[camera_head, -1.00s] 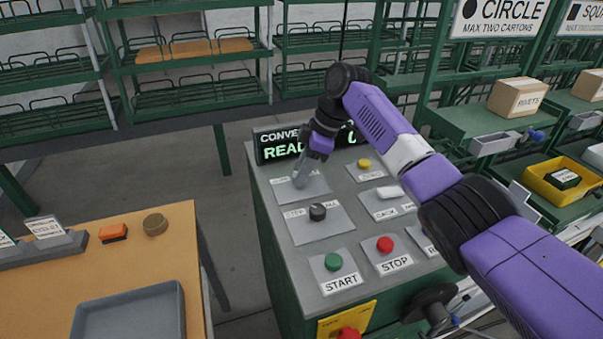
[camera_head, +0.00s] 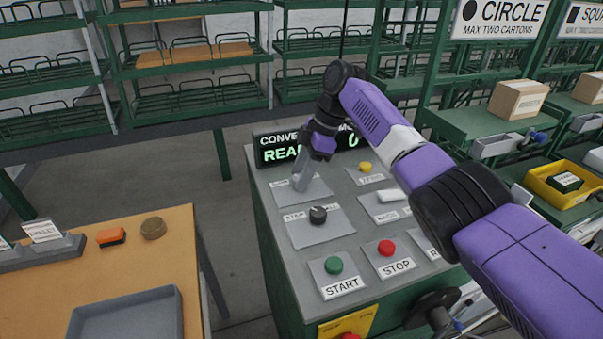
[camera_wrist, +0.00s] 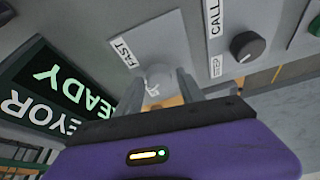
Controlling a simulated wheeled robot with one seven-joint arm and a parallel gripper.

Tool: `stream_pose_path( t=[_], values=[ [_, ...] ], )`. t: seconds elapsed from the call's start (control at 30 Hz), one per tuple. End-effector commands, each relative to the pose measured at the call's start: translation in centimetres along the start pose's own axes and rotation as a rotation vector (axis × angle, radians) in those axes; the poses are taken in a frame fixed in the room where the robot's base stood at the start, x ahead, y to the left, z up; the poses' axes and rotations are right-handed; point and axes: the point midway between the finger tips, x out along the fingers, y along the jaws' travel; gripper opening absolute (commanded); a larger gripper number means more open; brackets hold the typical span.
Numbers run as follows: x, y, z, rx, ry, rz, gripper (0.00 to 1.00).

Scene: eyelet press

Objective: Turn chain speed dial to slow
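The chain speed dial (camera_wrist: 158,77) is a pale grey knob on a grey plate in the wrist view. The plate carries a FAST label (camera_wrist: 124,52); the other end of its scale is hidden. My gripper (camera_wrist: 160,88) points down at the dial, with one finger on each side of it. The fingers stand apart and gaps seem to show beside the knob; firm contact cannot be made out. In the head view my gripper (camera_head: 299,184) is over the upper left plate (camera_head: 318,188) of the console, and its fingers hide the dial.
A black selector knob (camera_head: 318,213) is just in front. A green START button (camera_head: 333,264), red STOP button (camera_head: 386,247) and yellow button (camera_head: 365,167) share the console. The lit READY display (camera_head: 280,148) stands close behind my gripper. An orange-topped table (camera_head: 180,235) is at left.

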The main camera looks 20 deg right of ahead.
Motion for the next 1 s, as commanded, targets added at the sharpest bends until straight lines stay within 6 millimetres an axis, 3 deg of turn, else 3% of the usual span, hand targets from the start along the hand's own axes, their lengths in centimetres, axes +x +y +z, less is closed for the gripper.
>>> stream_pose_path(
  t=[0.4, 0.8, 1.0],
  values=[
    [-0.5, 0.1, 0.0, 0.001, 0.000, 0.003, 0.55],
    [-6.3, 0.1, 0.0, 0.000, 0.000, 0.004, 0.55],
    [-7.7, 0.0, 0.0, 0.001, 0.000, 0.001, 0.55]
  ],
)
